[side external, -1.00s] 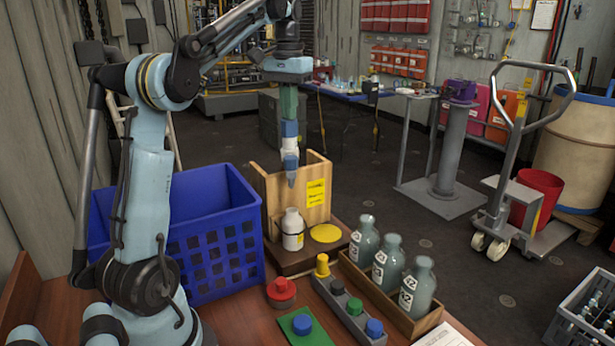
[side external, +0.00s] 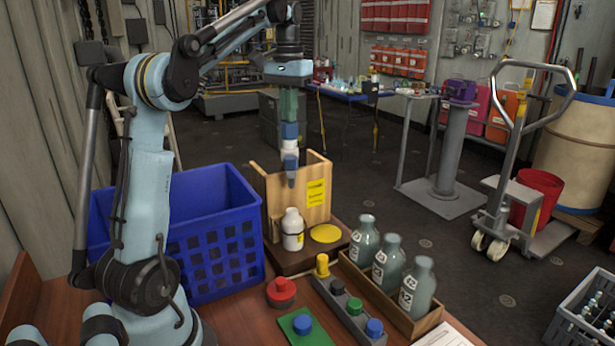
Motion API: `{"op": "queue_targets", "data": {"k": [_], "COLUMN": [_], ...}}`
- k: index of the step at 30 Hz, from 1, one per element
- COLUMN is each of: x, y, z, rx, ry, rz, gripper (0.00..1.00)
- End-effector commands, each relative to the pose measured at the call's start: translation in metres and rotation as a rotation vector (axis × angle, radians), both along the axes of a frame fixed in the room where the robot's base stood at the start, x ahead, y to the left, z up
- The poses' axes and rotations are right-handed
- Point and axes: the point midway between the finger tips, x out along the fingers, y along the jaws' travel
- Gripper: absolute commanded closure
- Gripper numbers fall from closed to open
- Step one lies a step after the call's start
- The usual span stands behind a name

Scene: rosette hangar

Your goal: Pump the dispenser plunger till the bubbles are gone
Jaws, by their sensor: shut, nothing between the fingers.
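A small white bottle (side external: 292,229) with a yellow label stands upright on a brown base, in front of a wooden corner stand (side external: 318,195). It looks like the dispenser, but I cannot make out a plunger or any bubbles in it. My gripper (side external: 291,183) points straight down, shut and empty, just above the white bottle's top in the picture. A small gap shows between its tip and the bottle. I cannot tell whether the tip is directly over the bottle or behind it.
A blue crate (side external: 215,255) stands close on the left. A yellow disc (side external: 326,233) lies right of the bottle. In front are a red knob (side external: 281,290), a blue knob on a green plate (side external: 302,324), a grey cap rack (side external: 345,312) and a wooden tray (side external: 408,322) with three grey bottles.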

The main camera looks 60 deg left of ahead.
Motion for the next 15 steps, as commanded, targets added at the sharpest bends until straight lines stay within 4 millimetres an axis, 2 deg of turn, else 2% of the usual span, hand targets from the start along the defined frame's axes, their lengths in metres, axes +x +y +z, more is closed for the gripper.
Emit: {"op": "queue_targets", "data": {"k": [15], "x": [0.0], "y": [0.0], "z": [0.03], "rx": [0.002], "ry": [-0.003], "rz": [0.0], "gripper": [1.0]}}
